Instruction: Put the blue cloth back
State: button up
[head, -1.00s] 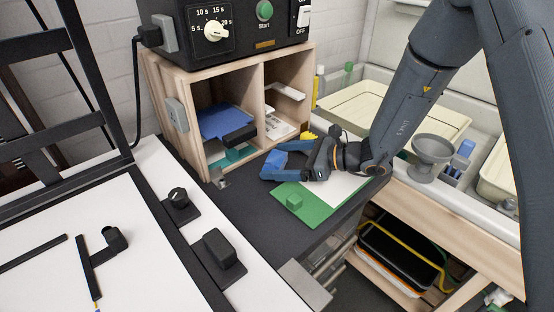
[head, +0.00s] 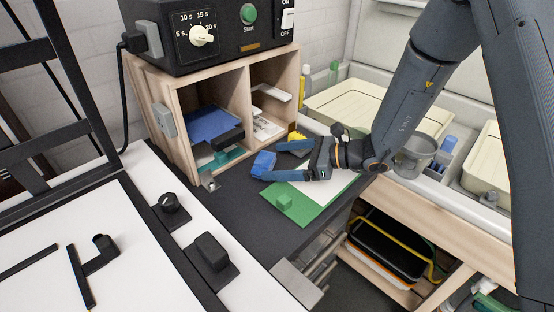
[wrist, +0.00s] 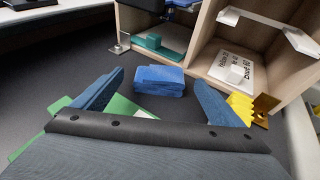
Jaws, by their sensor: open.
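The blue cloth (head: 263,163) is a small folded block on the dark counter, in front of the wooden cubby. In the wrist view the cloth (wrist: 158,80) lies at the fingertips, between their lines, with a visible gap on each side. My gripper (head: 266,159) is low over the counter, its two blue fingers spread and pointing at the cubby. The wrist view shows the open fingers (wrist: 158,77) with nothing clamped between them.
The wooden cubby (head: 246,110) has a left bay with a blue item (head: 213,124) and a teal piece below, and a right bay with white items. A green board (head: 298,210) with a green block lies below my gripper. Yellow piece (wrist: 241,108) stands by the right finger.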

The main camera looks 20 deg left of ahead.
jog(key=shift+p+v, duration=0.4)
jog(key=shift+v, duration=1.05)
jog(key=shift+b+v, duration=1.1)
jog(key=shift+v, duration=2.85)
jog(key=s+d+n+h, duration=0.1)
jog(key=s, duration=0.1)
jog(key=s+d+f+n+g+h, duration=0.1)
jog(key=s+d, duration=0.1)
jog(key=s+d+n+g+h, duration=0.1)
jog(key=s+d+n, duration=0.1)
jog(key=s, duration=0.1)
jog(key=shift+f+h, duration=0.2)
jog(key=shift+h, duration=0.1)
jog(key=s+d+n+t+h, duration=0.1)
jog(key=s+d+n+h, duration=0.2)
jog(key=d, duration=0.8)
jog(key=s+d+n+t+h, duration=0.2)
jog(key=s+d+n+h, duration=0.1)
jog(key=d+n+h, duration=0.4)
jog(key=d+n, duration=0.3)
jog(key=d, duration=0.1)
jog(key=shift+s+d+r+n+h, duration=0.2)
jog(key=shift+s+d+n+h, duration=0.1)
jog(key=shift+n, duration=0.1)
